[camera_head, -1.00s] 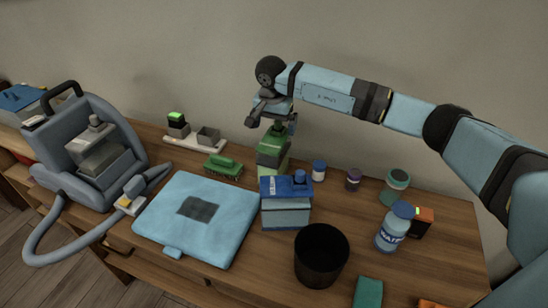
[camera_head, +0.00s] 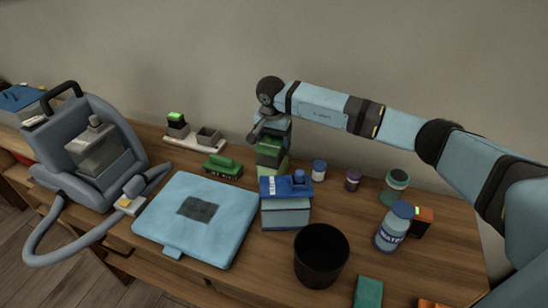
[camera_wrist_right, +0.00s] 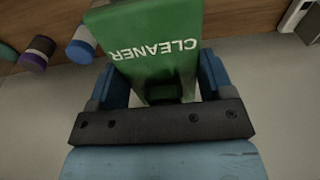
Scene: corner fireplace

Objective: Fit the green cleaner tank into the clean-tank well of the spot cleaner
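The green cleaner tank (camera_head: 271,157) stands at the back of the table, behind a blue-topped box that partly hides it. My right gripper (camera_head: 270,140) points down over its top. In the right wrist view, the tank (camera_wrist_right: 158,45) with the word CLEANER lies between the two blue fingers (camera_wrist_right: 160,85); they look spread around it, with contact unclear. The grey-blue spot cleaner (camera_head: 78,180) stands at the left with a black handle, a hose and a grey tank-like part (camera_head: 97,150) in its front. I cannot clearly make out the clean-tank well. My left gripper is not seen.
The blue-topped box (camera_head: 286,212) and a black bin (camera_head: 321,270) stand in front of the tank. A water bottle (camera_head: 394,232) and small jars are right.

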